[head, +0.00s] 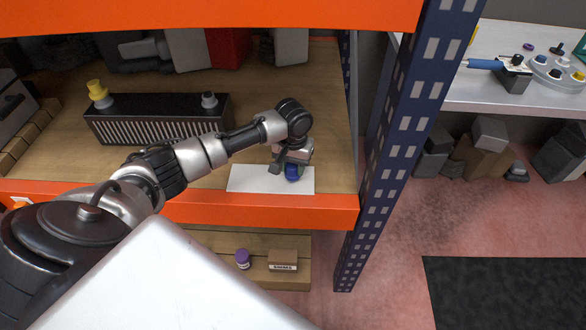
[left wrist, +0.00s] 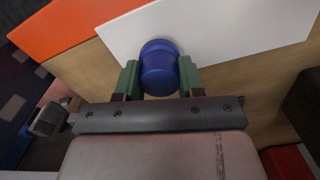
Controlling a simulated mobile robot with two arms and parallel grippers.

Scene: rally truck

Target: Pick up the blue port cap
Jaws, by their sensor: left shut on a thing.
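The blue port cap (head: 292,172) is at my left gripper (head: 284,170), over the white sheet (head: 250,180) on the shelf. In the left wrist view the blue cap (left wrist: 159,68) sits between the two green fingers of my left gripper (left wrist: 159,82), which are shut on its sides. The white sheet (left wrist: 230,30) lies behind the cap there. I cannot tell whether the cap still touches the sheet. My right gripper is not in view.
A black ribbed radiator (head: 160,125) with a yellow cap (head: 97,90) and a grey cap (head: 209,99) stands behind my left arm. The orange shelf edge (head: 270,211) and blue upright (head: 395,140) are close by. A purple cap (head: 242,259) is on the lower shelf.

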